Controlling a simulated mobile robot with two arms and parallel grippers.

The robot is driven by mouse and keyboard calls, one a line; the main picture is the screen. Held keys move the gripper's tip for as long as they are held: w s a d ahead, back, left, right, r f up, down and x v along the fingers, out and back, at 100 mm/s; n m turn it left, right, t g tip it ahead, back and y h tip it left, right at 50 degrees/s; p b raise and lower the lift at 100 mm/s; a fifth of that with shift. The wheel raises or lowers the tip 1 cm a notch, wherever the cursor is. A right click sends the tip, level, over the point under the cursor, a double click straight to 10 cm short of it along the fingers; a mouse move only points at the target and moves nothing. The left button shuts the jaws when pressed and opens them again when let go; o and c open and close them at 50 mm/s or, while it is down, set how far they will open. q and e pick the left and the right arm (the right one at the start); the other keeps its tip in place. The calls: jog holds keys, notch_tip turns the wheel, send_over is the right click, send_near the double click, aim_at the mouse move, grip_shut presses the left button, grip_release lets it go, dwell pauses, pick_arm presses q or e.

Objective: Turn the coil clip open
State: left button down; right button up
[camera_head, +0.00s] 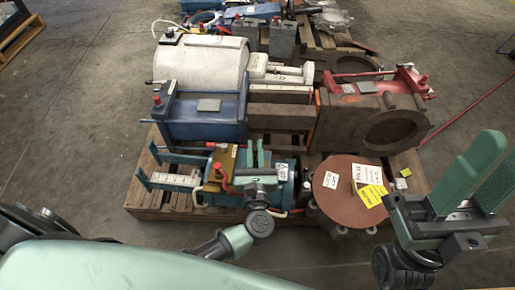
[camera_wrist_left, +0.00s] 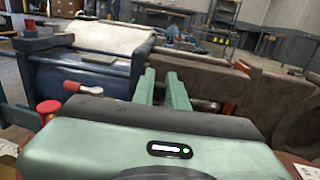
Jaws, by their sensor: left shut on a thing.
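My left gripper (camera_head: 259,150) reaches over the teal unit (camera_head: 285,190) at the front of the pallet, fingers pointing away from me. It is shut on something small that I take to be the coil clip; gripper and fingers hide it. In the left wrist view the two green fingertips (camera_wrist_left: 162,82) stand a little apart, and the clip cannot be made out. A brass-coloured plate (camera_head: 229,160) and a red knob (camera_head: 217,170) sit just left of the gripper. My right gripper (camera_head: 484,165) is open and empty at the right, beyond the pallet's edge.
A brown disc (camera_head: 335,200) with labels lies right of the teal unit. A blue unit (camera_head: 205,118), a red unit (camera_head: 365,92) and a white cylinder (camera_head: 205,62) stand behind. The wooden pallet (camera_head: 150,212) is crowded; the concrete floor (camera_head: 85,120) at left is clear.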

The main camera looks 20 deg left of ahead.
pick_arm(q)
jog(key=shift+a+m+t+h, duration=0.3)
jog(key=shift+m+h, duration=0.45)
jog(key=shift+h, duration=0.4)
jog(key=shift+a+m+t+h, duration=0.25)
jog(key=shift+m+h, duration=0.5)
jog(key=shift+h, duration=0.4)
jog(key=shift+w+a, duration=0.1)
jog(key=c, duration=1.4)
grip_release()
jog(key=shift+s+d+p, duration=0.15)
jog(key=shift+s+p, duration=0.05)
jog(key=shift+s, duration=1.75)
jog(key=shift+s+d+p, duration=0.1)
jog(key=shift+s+p, duration=0.1)
jog(key=shift+s, duration=1.75)
